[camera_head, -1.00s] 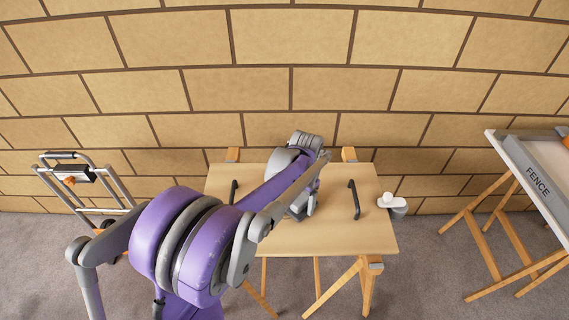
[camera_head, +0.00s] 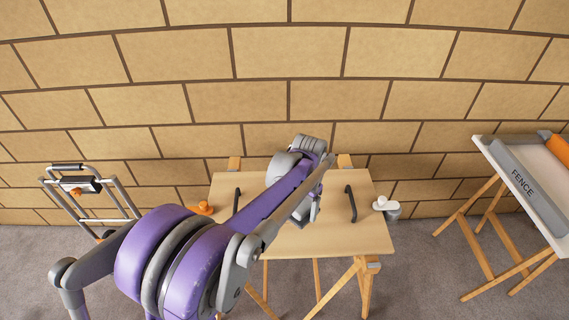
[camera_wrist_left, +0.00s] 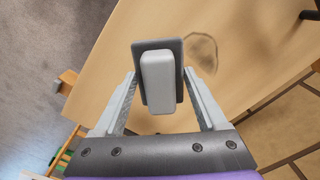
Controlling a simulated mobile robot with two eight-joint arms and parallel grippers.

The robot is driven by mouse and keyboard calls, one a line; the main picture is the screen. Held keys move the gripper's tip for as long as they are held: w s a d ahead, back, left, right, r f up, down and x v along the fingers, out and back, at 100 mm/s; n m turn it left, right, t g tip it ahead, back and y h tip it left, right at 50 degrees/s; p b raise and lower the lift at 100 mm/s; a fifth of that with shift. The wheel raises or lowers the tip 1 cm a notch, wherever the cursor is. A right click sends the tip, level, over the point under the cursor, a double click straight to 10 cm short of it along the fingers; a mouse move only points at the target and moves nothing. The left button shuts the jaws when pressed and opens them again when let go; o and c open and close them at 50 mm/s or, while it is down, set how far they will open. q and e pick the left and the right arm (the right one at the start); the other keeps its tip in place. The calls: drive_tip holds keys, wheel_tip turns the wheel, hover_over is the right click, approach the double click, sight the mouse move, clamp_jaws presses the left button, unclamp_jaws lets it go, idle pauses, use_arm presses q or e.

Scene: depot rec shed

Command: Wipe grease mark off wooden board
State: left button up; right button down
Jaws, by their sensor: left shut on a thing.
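The wooden board (camera_head: 345,235) lies flat with two dark handles, reaching under my left arm in the head view. In the left wrist view the board (camera_wrist_left: 110,60) carries a dark, ring-shaped grease mark (camera_wrist_left: 203,52). My left gripper (camera_wrist_left: 160,78) is shut on a wiping block (camera_wrist_left: 157,82) with a light grey grip and a dark pad. The block is just beside the mark in that view; whether its pad touches the board I cannot tell. In the head view my left gripper (camera_head: 315,211) is over the board's middle, where my arm hides the mark. My right gripper is not in view.
Wooden trestles (camera_head: 355,285) hold up the board. A white object (camera_head: 385,203) is at its right edge, an orange one (camera_head: 203,208) at its left. A hand truck (camera_head: 95,195) stands left, a FENCE panel (camera_head: 530,180) right. A block wall (camera_head: 250,100) is behind.

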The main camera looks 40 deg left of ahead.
sight(304, 205)
use_arm(q)
drive_tip(key=shift+r+p, duration=0.85)
drive_tip(key=shift+r, duration=0.65)
